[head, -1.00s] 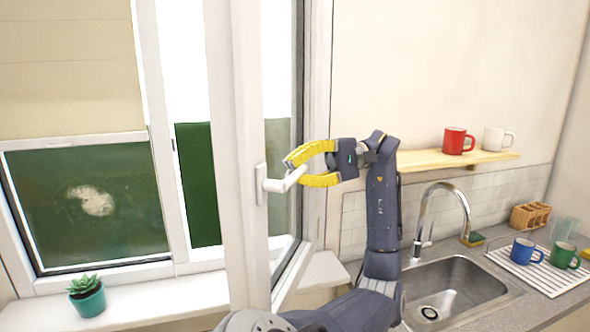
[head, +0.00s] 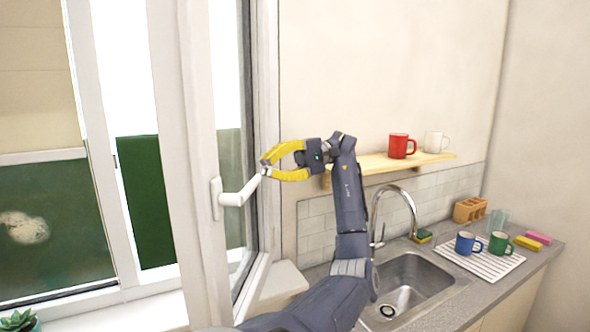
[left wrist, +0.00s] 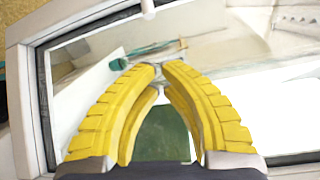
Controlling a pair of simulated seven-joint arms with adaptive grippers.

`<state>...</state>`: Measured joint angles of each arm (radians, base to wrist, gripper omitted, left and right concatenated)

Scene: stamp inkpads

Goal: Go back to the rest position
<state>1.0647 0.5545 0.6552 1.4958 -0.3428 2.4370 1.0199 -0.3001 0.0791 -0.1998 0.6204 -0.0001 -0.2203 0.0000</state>
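My left gripper (head: 263,167) has yellow fingers, and its tips are close together beside the end of the white window handle (head: 238,192). The handle is on the open white window sash (head: 190,130) and slants up to the right. My right gripper is not in view.
A wooden shelf (head: 375,165) with a red mug (head: 401,146) and a white mug (head: 436,142) is right of my arm. Below are a faucet (head: 410,205), a sink (head: 410,270) and a striped mat (head: 500,268) with blue and green mugs. A potted plant (head: 20,320) is at lower left.

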